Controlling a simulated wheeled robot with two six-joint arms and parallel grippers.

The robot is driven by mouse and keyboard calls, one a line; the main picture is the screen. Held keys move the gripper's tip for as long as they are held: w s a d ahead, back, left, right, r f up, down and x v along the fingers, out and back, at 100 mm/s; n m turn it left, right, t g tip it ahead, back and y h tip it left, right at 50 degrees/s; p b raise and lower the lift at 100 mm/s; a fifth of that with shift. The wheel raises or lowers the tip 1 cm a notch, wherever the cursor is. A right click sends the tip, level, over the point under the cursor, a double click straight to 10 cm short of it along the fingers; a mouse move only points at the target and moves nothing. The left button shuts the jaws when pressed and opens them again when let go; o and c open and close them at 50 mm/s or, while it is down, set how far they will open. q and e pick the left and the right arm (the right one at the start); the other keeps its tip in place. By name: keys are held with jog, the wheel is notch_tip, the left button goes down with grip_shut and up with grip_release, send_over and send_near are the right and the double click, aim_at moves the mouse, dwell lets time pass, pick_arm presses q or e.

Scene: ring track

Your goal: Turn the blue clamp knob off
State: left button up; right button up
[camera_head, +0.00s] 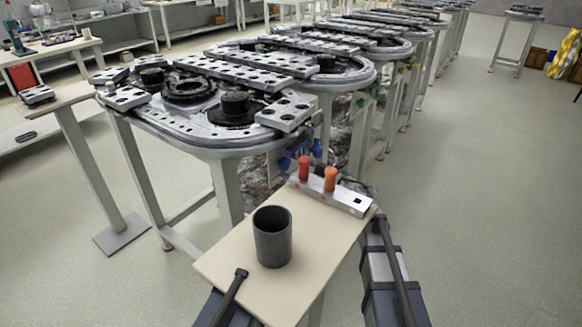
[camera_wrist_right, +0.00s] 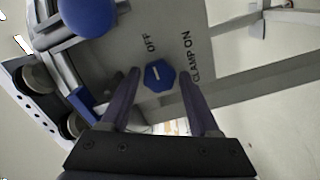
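The blue clamp knob (camera_wrist_right: 159,75) is a six-sided knob with a pale mark across its face, set on a grey panel (camera_wrist_right: 222,72) in the right wrist view. The word OFF is printed above it and CLAMP ON to its right. I cannot tell which word the mark points to. My right gripper (camera_wrist_right: 160,78) is open, its two dark fingers on either side of the knob, with small gaps apparent. In the head view my right arm reaches in at the lower right, and its fingertips are hidden. My left gripper is not in view.
A large blue ball (camera_wrist_right: 90,14) is near the knob's upper left in the wrist view. The ring track (camera_head: 235,135) stands behind. Floor is clear at right.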

jog(key=shift+o, duration=1)
jog(key=v, duration=0.8)
jog(key=shift+w+a, duration=0.1)
